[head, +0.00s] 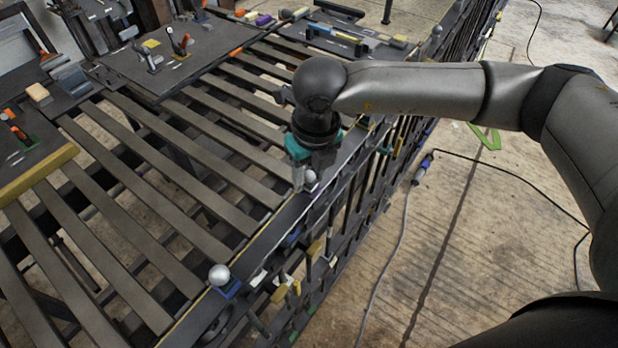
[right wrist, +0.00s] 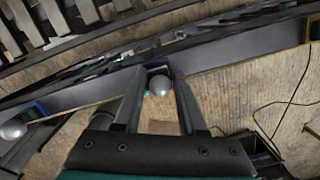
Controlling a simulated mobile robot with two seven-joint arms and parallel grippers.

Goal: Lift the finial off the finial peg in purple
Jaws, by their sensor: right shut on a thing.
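My right gripper (head: 305,180) points down at the front rail of the slatted frame, below a teal band on my wrist. A silver ball finial (head: 310,177) sits at its fingertips. In the right wrist view, the finial (right wrist: 158,85) is between the two fingers, which are shut on it. A small purple patch of the finial peg (right wrist: 157,67) shows just behind the ball. The rest of the peg is hidden, and I cannot tell whether the finial still touches it. My left gripper is not in view.
Another silver finial (head: 219,275) stands on a blue peg (head: 230,290) nearer along the rail. It also shows in the right wrist view (right wrist: 12,129). Dark panels with tools (head: 165,55) lie across the slats. The concrete floor right of the frame holds a cable (head: 405,215).

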